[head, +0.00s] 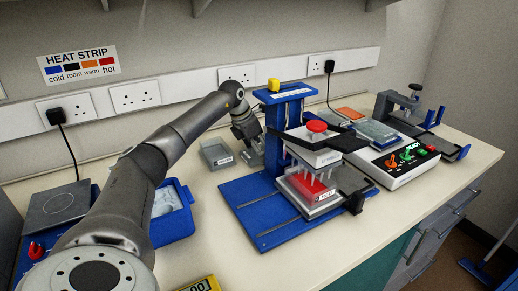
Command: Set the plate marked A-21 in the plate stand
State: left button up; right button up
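A plate with red contents (308,186) sits on the blue-based press (255,222), under its row of tips. Its front carries a small white label (326,194) that I cannot read with certainty. My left arm reaches in from the left, and my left gripper (250,150) is low over the bench behind the press, beside a grey labelled tray (215,154). Its fingertips are small and partly hidden, so I cannot tell if they hold anything. My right gripper is not in view. I cannot tell for sure which fixture is the plate stand.
A grey clamp device (400,110) is at the back right. A blue tub (172,215) and hot plate (57,207) are left. The front bench is mostly clear.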

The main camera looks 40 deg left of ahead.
pick_arm(q)
jog(key=shift+f, duration=0.1)
jog(key=o, duration=1)
